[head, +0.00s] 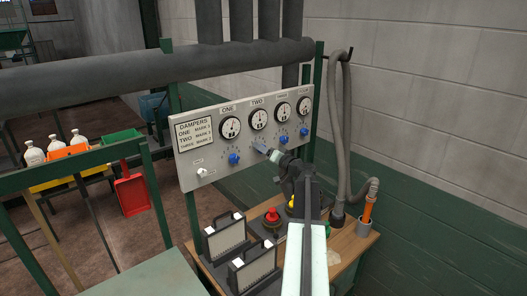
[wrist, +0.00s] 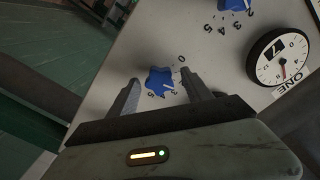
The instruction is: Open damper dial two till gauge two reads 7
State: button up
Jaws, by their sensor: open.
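A grey panel (head: 212,181) carries a row of round gauges with blue dials below them. Gauge two (head: 258,118) has a white face under the label TWO; its reading is too small to tell. Dial two is a blue lobed knob (wrist: 159,81) with a pale mark, set among printed numbers. My gripper (head: 261,149) is at dial two and hides most of it in the head view. In the wrist view its open fingers stand on either side of the knob, with visible gaps; it is not gripped.
Dial one (head: 234,158) and gauge one (head: 230,127) are to the left; more dials are to the right. A white sign (head: 194,131) lists dampers. Below, a wooden bench (head: 342,247) holds black cases (head: 226,239) and a red button (head: 271,215). A grey hose (head: 346,130) hangs at right.

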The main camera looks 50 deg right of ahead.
jog(key=s, duration=0.7)
jog(key=shift+s+a, duration=0.4)
